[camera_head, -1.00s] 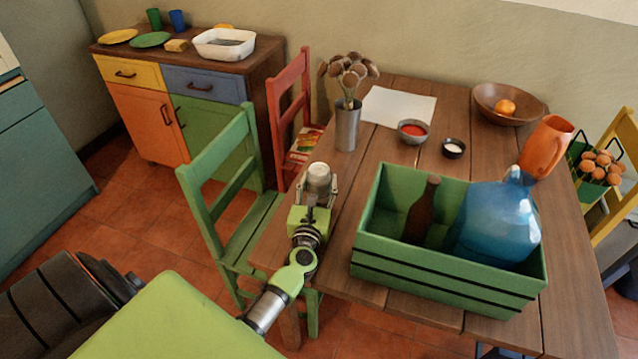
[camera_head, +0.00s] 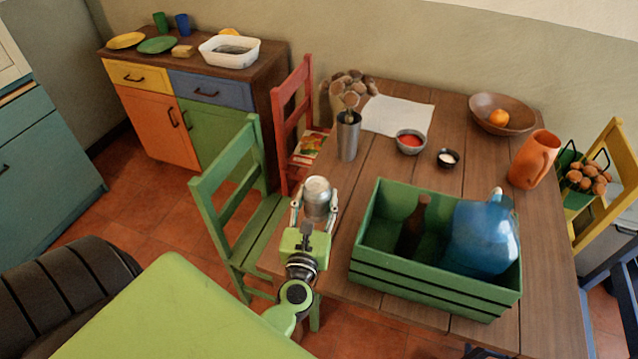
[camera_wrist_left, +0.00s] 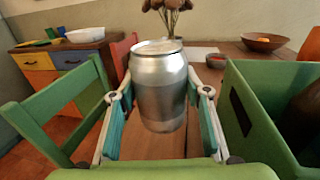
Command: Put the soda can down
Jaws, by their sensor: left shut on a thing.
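The soda can (camera_head: 317,196) is plain silver and upright. My left gripper (camera_head: 315,208) is shut on it, with a finger on each side. In the left wrist view the can (camera_wrist_left: 159,88) fills the middle between the fingers of the gripper (camera_wrist_left: 160,112). The can is over the left part of the wooden table (camera_head: 338,235), near its edge. I cannot tell whether its base touches the tabletop. My right gripper is not in view.
A green crate (camera_head: 430,294) with a brown bottle (camera_head: 414,228) and blue jug (camera_head: 482,235) stands right of the can. A metal cup (camera_head: 348,137) stands behind it. A green chair (camera_head: 228,187) is close on the left. Bare wood lies between can and crate.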

